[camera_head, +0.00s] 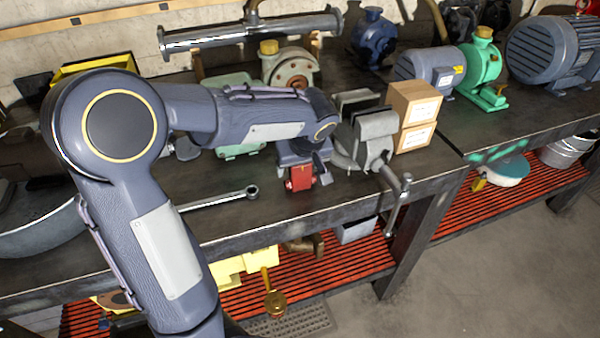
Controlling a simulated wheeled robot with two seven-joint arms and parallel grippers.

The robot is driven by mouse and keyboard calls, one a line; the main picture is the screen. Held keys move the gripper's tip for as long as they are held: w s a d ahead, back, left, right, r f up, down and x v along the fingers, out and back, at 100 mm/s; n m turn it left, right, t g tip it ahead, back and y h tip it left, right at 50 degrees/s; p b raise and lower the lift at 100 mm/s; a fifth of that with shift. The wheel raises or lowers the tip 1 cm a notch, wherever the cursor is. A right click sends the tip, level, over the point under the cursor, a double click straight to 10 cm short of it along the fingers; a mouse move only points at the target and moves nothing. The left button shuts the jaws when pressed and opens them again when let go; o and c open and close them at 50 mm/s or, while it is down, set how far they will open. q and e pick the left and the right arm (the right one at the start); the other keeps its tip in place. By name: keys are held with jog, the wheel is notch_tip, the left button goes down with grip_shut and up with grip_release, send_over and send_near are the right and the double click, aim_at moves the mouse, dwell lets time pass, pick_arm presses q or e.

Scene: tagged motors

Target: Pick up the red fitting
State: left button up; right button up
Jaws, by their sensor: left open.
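The red fitting (299,179) stands on the dark workbench near its front edge, left of the grey vise (366,138). My left arm reaches in from the left above the bench. My left gripper (308,166) points down right over the red fitting and is open. The gripper hides the top of the fitting. I cannot tell whether the fingers touch it or stand around it. My right gripper is out of view.
Two stacked cardboard boxes (414,103) stand right of the vise. A wrench (222,198) lies left of the fitting along the bench (270,215). Green and blue pumps and motors (484,62) stand at the back right. A red slatted shelf (345,258) is below.

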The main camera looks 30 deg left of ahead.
pick_arm(q)
jog(key=shift+r, duration=0.1)
jog(key=c, duration=1.2)
jog(key=shift+o, duration=0.2)
